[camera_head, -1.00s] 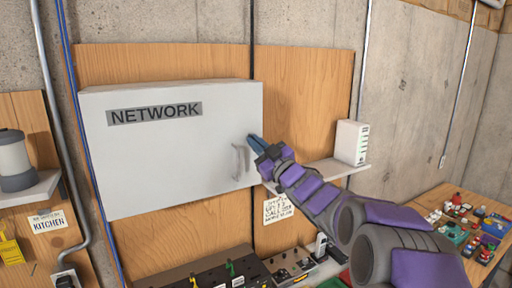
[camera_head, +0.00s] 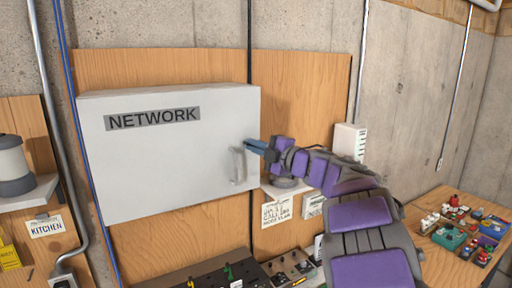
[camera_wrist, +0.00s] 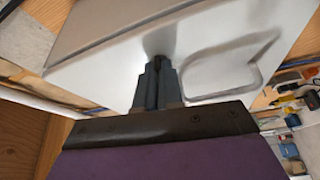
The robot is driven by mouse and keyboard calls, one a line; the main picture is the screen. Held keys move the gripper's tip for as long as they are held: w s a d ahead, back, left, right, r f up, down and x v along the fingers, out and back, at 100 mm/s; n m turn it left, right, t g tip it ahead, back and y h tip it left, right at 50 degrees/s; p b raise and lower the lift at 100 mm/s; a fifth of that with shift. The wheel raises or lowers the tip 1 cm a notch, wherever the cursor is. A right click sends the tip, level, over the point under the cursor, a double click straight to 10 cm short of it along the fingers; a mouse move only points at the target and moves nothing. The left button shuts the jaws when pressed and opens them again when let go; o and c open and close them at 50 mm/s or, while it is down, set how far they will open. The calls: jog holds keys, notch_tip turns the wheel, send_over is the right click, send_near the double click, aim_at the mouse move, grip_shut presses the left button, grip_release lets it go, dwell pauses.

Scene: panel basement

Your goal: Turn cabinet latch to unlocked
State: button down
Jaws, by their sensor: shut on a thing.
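The cabinet (camera_head: 170,155) is a white wall box with a NETWORK label, and its door is closed. A grey loop handle (camera_head: 238,165) is on the right side of its front; it also shows right of my fingers in the wrist view (camera_wrist: 235,68). My gripper (camera_head: 250,145) is at the front's right side, just above and right of the handle. In the wrist view, my gripper (camera_wrist: 158,66) has its fingers close together against the cabinet face, shut on the small latch. The fingers mostly hide the latch, so its angle cannot be told.
Paper notes (camera_head: 277,211) hang below. A wooden table with small items (camera_head: 465,230) stands at the lower right. A dark panel (camera_head: 215,275) lies below the cabinet.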

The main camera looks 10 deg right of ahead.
jog(key=shift+f+n+g, duration=0.1)
jog(key=shift+n+g, duration=0.4)
jog(key=shift+n, duration=0.6)
jog(key=shift+h, duration=0.3)
jog(key=c, duration=1.3)
grip_release()
jog(key=shift+w, duration=0.15)
jog(key=shift+a, duration=0.1)
jog(key=b+v, duration=0.1)
jog(key=v, duration=1.6)
jog(key=shift+s+d+b, duration=0.25)
jog(key=shift+b, duration=0.1)
